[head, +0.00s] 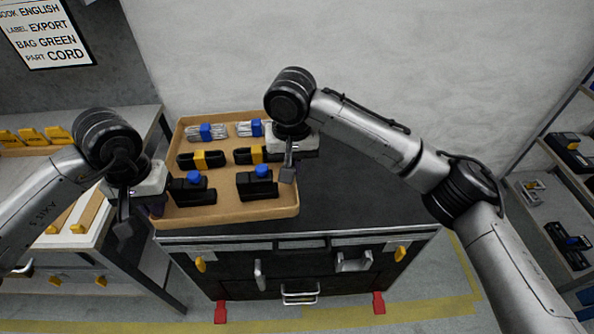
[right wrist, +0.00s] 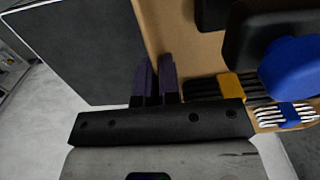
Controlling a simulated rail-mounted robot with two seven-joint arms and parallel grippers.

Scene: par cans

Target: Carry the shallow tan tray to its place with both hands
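The shallow tan tray (head: 236,216) is over the left part of the dark case top in the head view. I cannot tell whether it rests there or hangs just above. It holds black clamps with blue knobs, black bundles with yellow bands and pale cable bundles with blue bands. My left gripper (head: 154,208) is at the tray's left wall; its fingertips are mostly hidden. My right gripper (right wrist: 156,82) has its two fingers close together, one each side of the tray's wall (right wrist: 144,22).
The dark case top (head: 350,205) is bare to the right of the tray. A workbench (head: 88,238) with yellow-handled items stands close on the left. A shelf (head: 540,205) with black devices stands at the far right. Red feet (head: 220,312) stick out at the case's base.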

